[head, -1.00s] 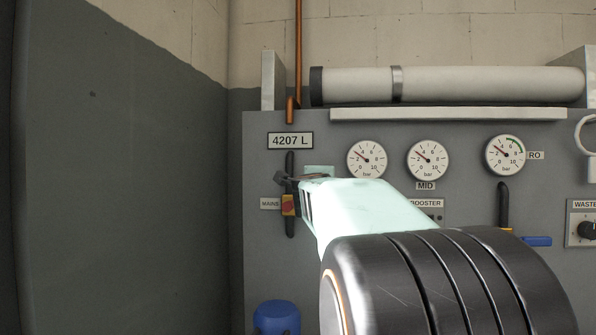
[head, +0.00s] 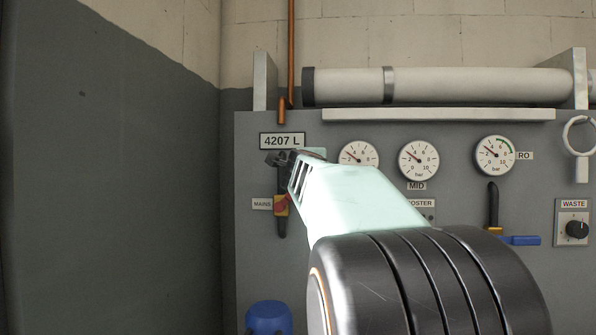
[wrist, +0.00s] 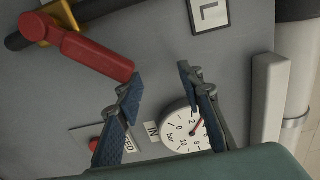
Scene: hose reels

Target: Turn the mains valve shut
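The mains valve (head: 281,207) sits on a vertical black pipe beside the MAINS label, at the left of the grey panel in the head view. It has a yellow body (wrist: 40,28) and a red lever (wrist: 100,57), which lies slanted to the pipe in the wrist view. My gripper (head: 281,160) is above the valve, just under the 4207 L plate, hiding part of the pipe. In the wrist view my gripper (wrist: 160,77) is open and empty. The lever's end is close to the left finger, outside the gap; I cannot tell whether they touch.
Several pressure gauges (head: 419,160) sit right of my gripper. A blue-handled valve (head: 520,240) and the WASTE knob (head: 577,229) are further right. A blue cap (head: 268,317) stands below the mains valve. A dark grey wall (head: 110,190) bounds the left side.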

